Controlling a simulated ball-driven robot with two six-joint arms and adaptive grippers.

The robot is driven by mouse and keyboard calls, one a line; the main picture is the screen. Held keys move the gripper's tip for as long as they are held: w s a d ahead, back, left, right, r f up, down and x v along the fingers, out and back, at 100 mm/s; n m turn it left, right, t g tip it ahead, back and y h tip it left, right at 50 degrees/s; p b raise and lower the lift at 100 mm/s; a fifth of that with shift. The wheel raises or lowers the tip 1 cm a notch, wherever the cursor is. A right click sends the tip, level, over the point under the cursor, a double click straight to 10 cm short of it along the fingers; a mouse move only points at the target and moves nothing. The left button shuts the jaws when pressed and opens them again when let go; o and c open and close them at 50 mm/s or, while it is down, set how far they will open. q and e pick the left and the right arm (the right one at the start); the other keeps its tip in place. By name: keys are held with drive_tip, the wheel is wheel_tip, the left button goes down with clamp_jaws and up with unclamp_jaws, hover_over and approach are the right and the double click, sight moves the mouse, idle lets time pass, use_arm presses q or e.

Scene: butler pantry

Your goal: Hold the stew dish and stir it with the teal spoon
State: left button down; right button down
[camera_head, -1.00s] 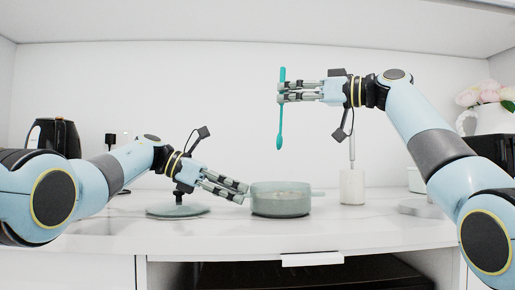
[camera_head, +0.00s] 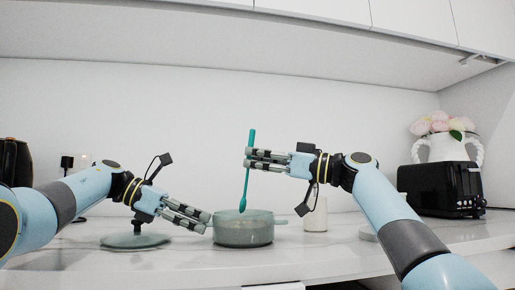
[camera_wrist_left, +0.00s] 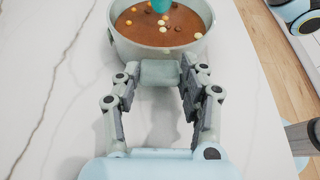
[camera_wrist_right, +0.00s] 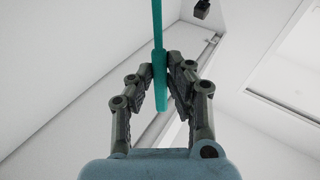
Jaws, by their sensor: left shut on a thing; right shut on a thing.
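The stew dish (camera_head: 244,232) is a grey-green pot on the white counter, with brown stew (camera_wrist_left: 150,24) and small bits showing in the left wrist view. My left gripper (camera_head: 207,222) is shut on the dish's handle (camera_wrist_left: 158,72) at its left side. My right gripper (camera_head: 247,160) is shut on the teal spoon (camera_head: 246,182) above the dish. The spoon is near upright, its bowl end down at the dish's rim in the head view. In the left wrist view a teal end (camera_wrist_left: 180,18) appears over the stew; whether it touches the stew I cannot tell.
A grey-green lid (camera_head: 130,240) lies on the counter behind my left arm. A white cylinder (camera_head: 316,216) stands right of the dish. A black toaster (camera_head: 440,188) and a white vase of flowers (camera_head: 447,147) are at the right. The counter before the dish is clear.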

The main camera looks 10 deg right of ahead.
sight(248, 176)
drive_tip(key=shift+f, duration=2.2)
drive_tip(key=shift+d, duration=0.15)
